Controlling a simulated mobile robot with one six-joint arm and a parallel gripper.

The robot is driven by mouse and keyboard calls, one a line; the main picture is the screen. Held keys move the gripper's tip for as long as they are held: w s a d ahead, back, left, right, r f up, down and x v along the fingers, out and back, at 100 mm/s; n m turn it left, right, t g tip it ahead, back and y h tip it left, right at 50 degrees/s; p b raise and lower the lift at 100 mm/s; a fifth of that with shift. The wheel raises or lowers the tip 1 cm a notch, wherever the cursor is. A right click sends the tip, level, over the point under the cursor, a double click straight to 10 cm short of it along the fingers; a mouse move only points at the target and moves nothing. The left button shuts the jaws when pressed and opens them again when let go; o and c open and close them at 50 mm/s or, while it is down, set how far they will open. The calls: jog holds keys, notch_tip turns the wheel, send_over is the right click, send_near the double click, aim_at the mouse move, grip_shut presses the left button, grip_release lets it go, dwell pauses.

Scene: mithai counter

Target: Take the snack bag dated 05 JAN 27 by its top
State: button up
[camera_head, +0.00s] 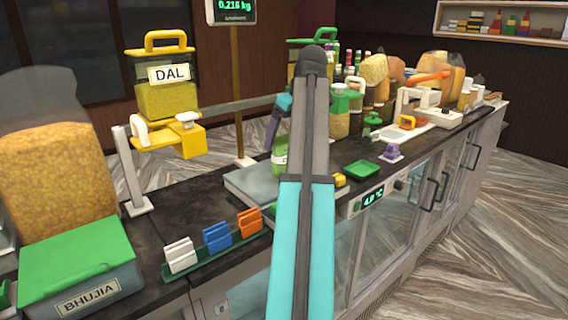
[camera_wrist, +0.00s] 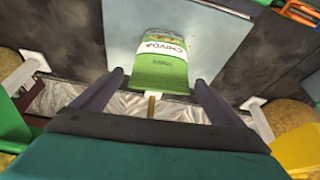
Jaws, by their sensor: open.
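A green snack bag (camera_wrist: 160,72) with a white band reading CHIVDA shows in the wrist view. Smaller print on it is too small to read, so I cannot tell its date. My gripper (camera_wrist: 158,82) is open and empty. Its two fingers are on either side of the bag's near end in the wrist view, with gaps showing. In the head view my gripper (camera_head: 276,118) is above the bag, partly hidden by my arm.
A yellow stand with a DAL jar (camera_head: 166,92) is left of the bag. A display post (camera_head: 237,95) rises behind the plate. Coloured clips (camera_head: 217,236) and a BHUJIA box (camera_head: 82,270) are at the front left. Crowded jars and bags line the counter's right.

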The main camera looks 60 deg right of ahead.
aim_at(281, 147)
jog(key=shift+f, duration=0.15)
jog(key=p+x, duration=0.2)
jog(key=shift+w+f, duration=0.1)
jog(key=shift+f, duration=0.15)
jog(key=shift+p+x, duration=0.55)
jog(key=shift+x, duration=0.6)
jog(key=c, duration=1.3)
jog(key=shift+o, duration=0.2)
jog(key=shift+r, duration=0.15)
